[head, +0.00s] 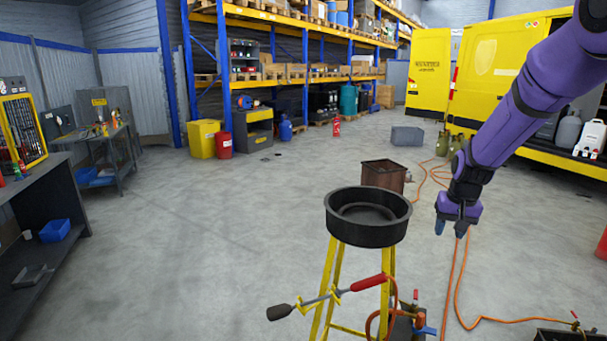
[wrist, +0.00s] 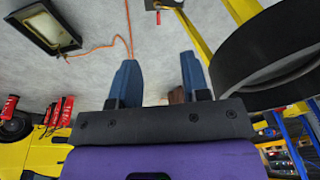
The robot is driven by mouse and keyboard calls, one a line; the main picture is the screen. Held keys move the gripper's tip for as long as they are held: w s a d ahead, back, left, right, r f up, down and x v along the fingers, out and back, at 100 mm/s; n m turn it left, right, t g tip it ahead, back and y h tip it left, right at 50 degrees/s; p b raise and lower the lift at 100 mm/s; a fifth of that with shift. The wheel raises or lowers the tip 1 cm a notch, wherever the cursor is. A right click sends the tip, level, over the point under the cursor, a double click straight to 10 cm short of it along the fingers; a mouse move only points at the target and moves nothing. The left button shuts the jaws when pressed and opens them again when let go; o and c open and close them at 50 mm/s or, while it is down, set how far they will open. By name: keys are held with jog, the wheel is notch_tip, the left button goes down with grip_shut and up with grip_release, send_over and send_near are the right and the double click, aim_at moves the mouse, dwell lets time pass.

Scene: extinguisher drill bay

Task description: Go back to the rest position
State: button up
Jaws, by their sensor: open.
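My gripper (head: 454,226) hangs at the end of my purple arm, to the right of a round black pan (head: 368,234) on a yellow stand (head: 328,290). It points down and is apart from the pan. In the wrist view my gripper (wrist: 158,82) has its two blue fingers spread, with nothing between them but the floor behind. The pan's dark rim (wrist: 262,48) shows close by at the right of that view. A torch with a red handle (head: 368,283) and a dark nozzle rests across the stand, below the pan.
A rusty metal box (head: 384,174) stands on the floor behind the pan. Orange hoses (head: 458,285) run over the floor at the right. A yellow van (head: 490,75) stands at the back right. A workbench (head: 60,215) is at the left. The left-middle floor is clear.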

jog(key=s+a+r+n+t, duration=0.1)
jog(key=s+a+r, duration=0.1)
jog(key=s+r, duration=0.6)
jog(key=s+a+r+n+t, duration=0.1)
jog(key=s+a+r, duration=0.2)
jog(key=s+r, duration=0.65)
jog(key=s, duration=0.8)
jog(key=s+a+r+n+t, duration=0.1)
jog(key=s, duration=0.8)
jog(key=shift+s+a+r, duration=0.3)
jog(key=shift+s+r, duration=0.05)
jog(key=shift+r, duration=0.05)
